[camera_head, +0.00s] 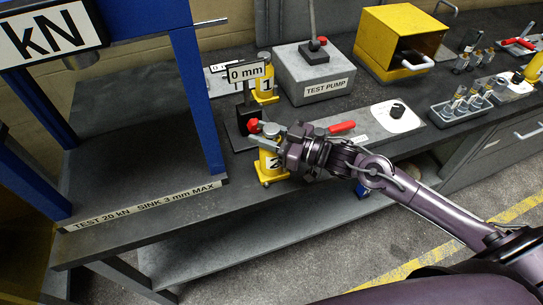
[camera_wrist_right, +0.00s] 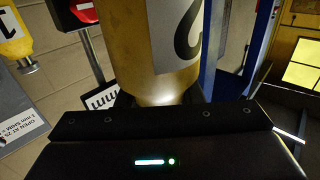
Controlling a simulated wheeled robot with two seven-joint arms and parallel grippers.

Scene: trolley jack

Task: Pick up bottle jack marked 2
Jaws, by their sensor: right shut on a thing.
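The yellow bottle jack marked 2 (camera_head: 269,168) is upright at the front edge of the bench, beside the test frame. My right gripper (camera_head: 276,148) reaches it from the right and is shut on its upper body. In the right wrist view the jack's yellow body (camera_wrist_right: 150,40) with its 2 label fills the middle, close against the gripper. The fingertips are mostly hidden there. I cannot tell whether its base touches the bench. My left gripper is not in view.
The blue test frame (camera_head: 198,95) is at left. A grey test pump (camera_head: 313,75), yellow box (camera_head: 396,45) and socket tray (camera_head: 463,108) stand to the right.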

